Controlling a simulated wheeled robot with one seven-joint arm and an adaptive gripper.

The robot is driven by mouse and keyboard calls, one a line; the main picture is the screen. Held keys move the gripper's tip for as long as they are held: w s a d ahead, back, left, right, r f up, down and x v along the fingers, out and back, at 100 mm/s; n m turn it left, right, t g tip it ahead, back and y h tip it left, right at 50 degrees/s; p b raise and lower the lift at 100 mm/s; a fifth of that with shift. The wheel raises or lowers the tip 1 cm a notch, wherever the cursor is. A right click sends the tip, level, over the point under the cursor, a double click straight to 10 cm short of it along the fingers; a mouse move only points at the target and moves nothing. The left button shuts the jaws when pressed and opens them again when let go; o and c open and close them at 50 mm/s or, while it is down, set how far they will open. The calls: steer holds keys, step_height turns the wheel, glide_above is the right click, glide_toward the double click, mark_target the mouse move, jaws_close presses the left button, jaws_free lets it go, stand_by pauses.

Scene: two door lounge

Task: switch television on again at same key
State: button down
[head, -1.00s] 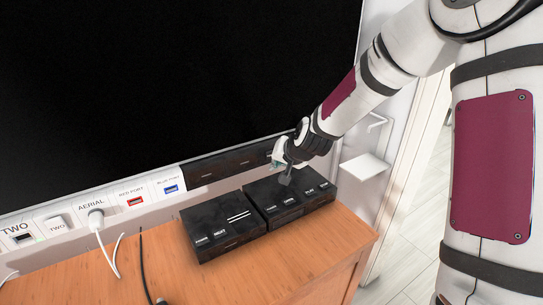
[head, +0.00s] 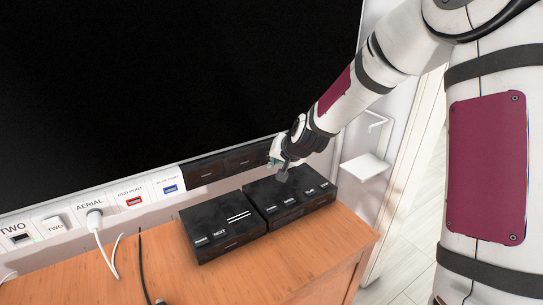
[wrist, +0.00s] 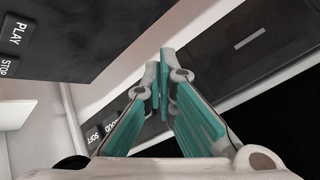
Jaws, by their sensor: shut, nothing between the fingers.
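The television (head: 170,90) fills the back of the head view, and its screen is black. A dark key strip (head: 225,163) runs below its lower right edge. In the wrist view this strip (wrist: 250,40) shows a key with a light dash, and keys marked LOUD and SOFT (wrist: 103,132) lie lower left. My gripper (head: 280,166) is in front of the strip's right part, above the back of the right black box. In the wrist view my gripper (wrist: 160,62) has its teal fingers together with nothing between them. Whether the tips touch the strip cannot be told.
Two black boxes stand on the wooden cabinet (head: 190,277): a left one (head: 215,212) with a NEXT key, and a right one (head: 268,190) with several keys. Wall sockets with cables (head: 95,219) are at left. A white shelf (head: 365,167) is at right.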

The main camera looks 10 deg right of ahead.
steer(key=shift+w, duration=0.15)
stand_by(0.5)
steer(key=shift+s+d+p, duration=0.15)
steer(key=shift+s+p, duration=0.15)
steer(key=shift+s, duration=0.45)
steer(key=shift+s+d+p, duration=0.25)
steer(key=shift+s+p, duration=0.25)
steer(key=shift+s, duration=0.3)
steer(key=shift+s+d+p, duration=0.3)
steer(key=shift+s+p, duration=0.15)
steer(key=shift+s, duration=0.35)
steer(key=shift+s+d+p, duration=0.25)
steer(key=shift+s+p, duration=0.25)
steer(key=shift+s, duration=0.3)
